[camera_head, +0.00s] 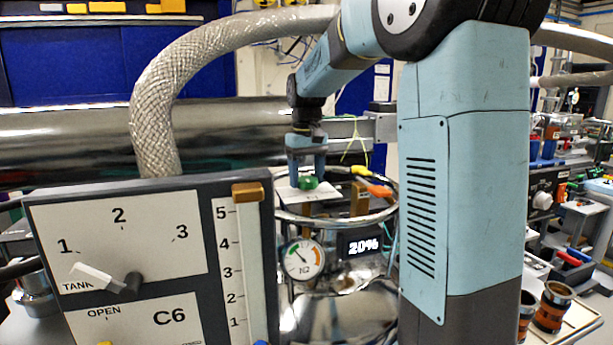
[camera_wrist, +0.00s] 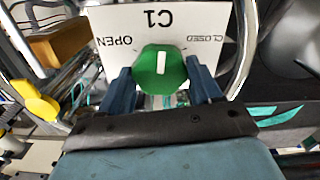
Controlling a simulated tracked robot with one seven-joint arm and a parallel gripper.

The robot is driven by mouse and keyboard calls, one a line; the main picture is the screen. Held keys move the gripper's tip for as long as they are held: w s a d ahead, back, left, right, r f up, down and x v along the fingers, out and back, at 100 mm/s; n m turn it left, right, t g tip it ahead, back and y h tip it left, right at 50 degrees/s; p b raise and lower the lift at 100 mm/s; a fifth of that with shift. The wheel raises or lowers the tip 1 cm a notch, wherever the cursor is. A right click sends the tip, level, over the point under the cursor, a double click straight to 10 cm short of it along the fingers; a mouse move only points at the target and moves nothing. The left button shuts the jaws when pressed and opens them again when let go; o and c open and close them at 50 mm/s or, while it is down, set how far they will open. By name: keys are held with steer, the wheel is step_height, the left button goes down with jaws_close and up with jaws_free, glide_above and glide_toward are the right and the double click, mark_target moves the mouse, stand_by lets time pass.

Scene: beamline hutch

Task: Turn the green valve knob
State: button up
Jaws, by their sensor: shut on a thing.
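The green valve knob (camera_wrist: 161,70) sits on a white plate (camera_wrist: 100,18) marked C1, with OPEN and CLOSED labels that appear upside down in the wrist view. The knob's white pointer line stands upright in that view, between the two labels. My gripper (camera_wrist: 163,82) is shut on the knob, one finger on each side. In the head view my gripper (camera_head: 307,170) reaches down from above onto the green knob (camera_head: 308,183), which stands over the metal vessel. The contact faces of the fingers are partly hidden.
A yellow handle (camera_wrist: 35,103) and a wooden block (camera_wrist: 60,42) are close to the knob. An orange handle (camera_head: 379,191), a gauge (camera_head: 303,259) and a 20% display (camera_head: 363,246) are near the vessel. A C6 panel (camera_head: 150,260) stands front left.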

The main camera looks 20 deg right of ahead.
mark_target(306, 179)
steer(key=m, duration=0.5)
steer(key=shift+r+m, duration=0.1)
steer(key=shift+m, duration=0.2)
steer(key=m, duration=0.4)
steer(key=shift+m, duration=0.3)
steer(key=o, duration=1.1)
steer(key=shift+c, duration=0.2)
step_height(306, 179, up, 14)
steer(key=shift+f, duration=0.2)
